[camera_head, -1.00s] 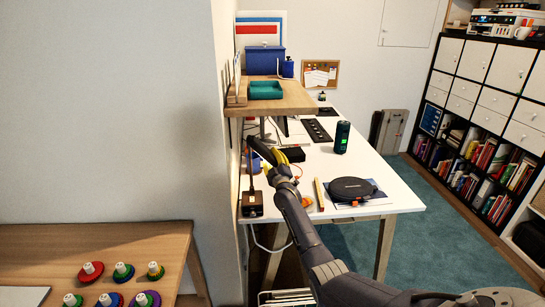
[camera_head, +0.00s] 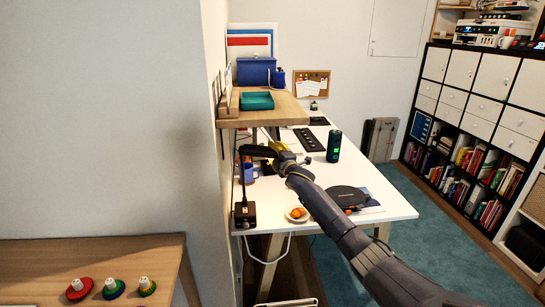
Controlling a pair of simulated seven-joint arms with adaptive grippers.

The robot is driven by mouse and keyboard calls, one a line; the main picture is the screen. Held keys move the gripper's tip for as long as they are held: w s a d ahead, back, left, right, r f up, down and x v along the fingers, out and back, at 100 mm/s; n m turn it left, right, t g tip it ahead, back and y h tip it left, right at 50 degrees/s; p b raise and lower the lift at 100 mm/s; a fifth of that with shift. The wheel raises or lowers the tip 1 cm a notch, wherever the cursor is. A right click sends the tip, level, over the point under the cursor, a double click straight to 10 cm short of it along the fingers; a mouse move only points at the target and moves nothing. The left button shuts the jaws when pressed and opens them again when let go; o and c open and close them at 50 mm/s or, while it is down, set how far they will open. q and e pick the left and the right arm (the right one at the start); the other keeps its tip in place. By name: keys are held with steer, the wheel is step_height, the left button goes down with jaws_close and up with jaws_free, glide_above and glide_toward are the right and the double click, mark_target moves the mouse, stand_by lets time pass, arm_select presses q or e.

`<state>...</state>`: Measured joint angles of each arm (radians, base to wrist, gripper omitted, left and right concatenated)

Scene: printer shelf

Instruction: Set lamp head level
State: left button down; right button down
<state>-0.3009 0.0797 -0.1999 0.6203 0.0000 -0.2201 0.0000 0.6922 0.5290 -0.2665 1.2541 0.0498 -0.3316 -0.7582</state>
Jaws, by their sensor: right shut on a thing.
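A black desk lamp stands near the front left corner of the white desk, its base (camera_head: 244,216) on the top and its thin stem upright. Its dark lamp head (camera_head: 257,150) reaches right from the top of the stem and looks close to level. My right gripper (camera_head: 277,152), at the end of the grey arm from the lower right, is shut on the right end of the lamp head. The fingertips are small and partly hidden, so the exact contact is unclear. My left gripper is not in view.
A wooden shelf (camera_head: 290,112) with a teal tray (camera_head: 257,101) overhangs behind the lamp. A blue mug (camera_head: 250,171) is beside the stem.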

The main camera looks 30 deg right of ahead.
steer(key=shift+r, duration=1.15)
steer(key=c, duration=1.1)
jaws_free()
steer(key=shift+a, duration=0.1)
steer(key=shift+f, duration=0.2)
steer(key=shift+s+f, duration=0.1)
steer(key=shift+s, duration=0.05)
steer(key=s, duration=0.7)
steer(key=s+a, duration=0.1)
steer(key=s, duration=0.3)
steer(key=shift+s+a+f, duration=0.1)
steer(key=shift+s+f, duration=0.1)
steer(key=shift+s, duration=0.1)
